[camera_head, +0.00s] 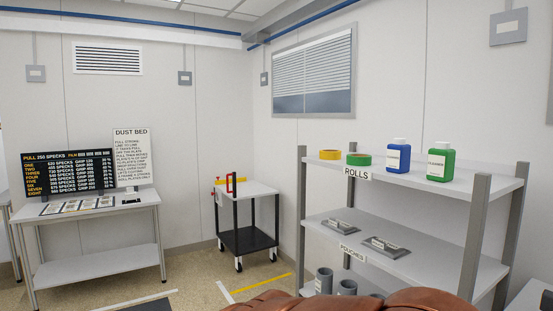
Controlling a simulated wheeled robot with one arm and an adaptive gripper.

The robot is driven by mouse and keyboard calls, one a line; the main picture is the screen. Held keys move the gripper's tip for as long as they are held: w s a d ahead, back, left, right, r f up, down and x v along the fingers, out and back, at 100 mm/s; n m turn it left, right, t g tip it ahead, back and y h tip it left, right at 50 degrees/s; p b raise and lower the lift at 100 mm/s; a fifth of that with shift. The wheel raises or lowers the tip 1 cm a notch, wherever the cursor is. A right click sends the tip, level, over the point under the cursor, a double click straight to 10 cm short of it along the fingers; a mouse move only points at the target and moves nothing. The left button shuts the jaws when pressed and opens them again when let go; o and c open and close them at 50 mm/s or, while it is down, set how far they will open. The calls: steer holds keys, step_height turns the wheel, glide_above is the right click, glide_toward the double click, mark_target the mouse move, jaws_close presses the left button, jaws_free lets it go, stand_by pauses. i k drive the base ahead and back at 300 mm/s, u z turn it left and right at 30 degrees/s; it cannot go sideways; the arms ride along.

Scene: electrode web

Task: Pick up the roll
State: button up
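Two tape rolls lie flat on the top shelf above a ROLLS label (357,173). The yellow roll (330,155) is on the left, near the shelf's left end. The green roll (359,159) lies just to its right. They look slightly apart. My gripper is not in view, so whether it is open or holds anything cannot be seen.
The shelf rack (455,189) also bears a blue bottle (398,156) and a green bottle (438,163), with grey pouches below. A wheeled cart (247,191) and a white table (95,265) stand left. A reddish-brown shape (400,302) fills the bottom edge. Some floor is clear.

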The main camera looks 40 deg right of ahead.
mark_target(356, 160)
steer(key=u, duration=0.15)
steer(key=i, duration=1.6)
steer(key=z, duration=1.1)
steer(key=i, duration=0.9)
steer(key=z, duration=1)
